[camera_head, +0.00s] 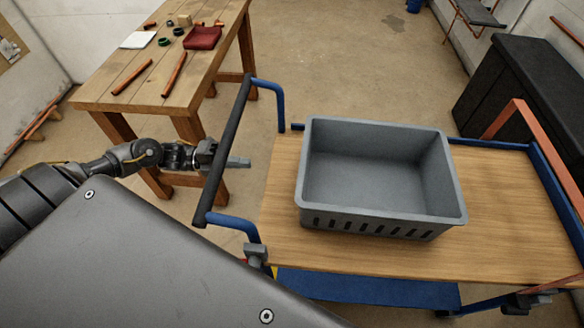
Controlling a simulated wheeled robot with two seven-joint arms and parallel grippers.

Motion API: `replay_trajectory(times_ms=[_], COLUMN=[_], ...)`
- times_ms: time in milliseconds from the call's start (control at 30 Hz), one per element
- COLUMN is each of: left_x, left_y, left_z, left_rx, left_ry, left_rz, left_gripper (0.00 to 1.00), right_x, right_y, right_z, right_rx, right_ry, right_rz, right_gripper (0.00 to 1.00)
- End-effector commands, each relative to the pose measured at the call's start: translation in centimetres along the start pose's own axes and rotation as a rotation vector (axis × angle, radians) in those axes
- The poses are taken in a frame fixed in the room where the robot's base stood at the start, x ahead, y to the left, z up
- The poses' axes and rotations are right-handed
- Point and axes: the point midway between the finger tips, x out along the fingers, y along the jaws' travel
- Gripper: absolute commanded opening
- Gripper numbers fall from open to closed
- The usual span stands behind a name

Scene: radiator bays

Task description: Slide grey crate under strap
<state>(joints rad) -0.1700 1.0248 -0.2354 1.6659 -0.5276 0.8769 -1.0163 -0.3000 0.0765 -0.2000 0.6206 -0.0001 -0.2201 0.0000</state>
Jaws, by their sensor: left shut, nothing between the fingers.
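The grey crate (378,216) is an open, empty bin with slots low in its near side. It sits upright on the wooden top (280,215) of a blue cart, left of the cart's middle. An orange-brown strap (497,121) rises at the cart's right end and runs out of the picture at the right edge. The crate is left of the strap, with bare wood between them. My left gripper (238,162) is shut and empty at the cart's black handle bar, left of the crate and apart from it. My right gripper is not in view.
The handle bar (231,125) stands between my left arm and the crate. A wooden workbench (103,90) with tools and a red tray (202,38) is at upper left. A dark cabinet (515,85) stands behind the cart's right end. Open floor (340,60) lies beyond the cart.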

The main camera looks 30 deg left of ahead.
Motion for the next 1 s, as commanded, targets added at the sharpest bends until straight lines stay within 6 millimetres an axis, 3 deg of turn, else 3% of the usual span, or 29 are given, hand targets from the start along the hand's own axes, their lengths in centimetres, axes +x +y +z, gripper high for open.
replay_trajectory(times_ms=[167, 333, 800, 1000], left_x=[0.1, 1.6, 10.9, 13.2], left_y=[-0.5, -0.8, -1.0, -0.8], left_z=[-0.3, -0.2, -0.3, -0.3], left_rx=[0.013, 0.014, 0.01, 0.011], left_ry=[0.017, 0.014, 0.013, 0.012], left_rz=[-0.006, -0.009, -0.009, -0.007], left_gripper=[0.0, 0.0, 0.0, 0.0], right_x=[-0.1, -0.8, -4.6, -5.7], right_y=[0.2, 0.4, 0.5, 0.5], right_z=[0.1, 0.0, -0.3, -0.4], right_rx=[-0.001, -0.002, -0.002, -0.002], right_ry=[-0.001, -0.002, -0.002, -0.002], right_rz=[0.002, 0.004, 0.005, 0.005], right_gripper=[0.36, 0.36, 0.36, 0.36])
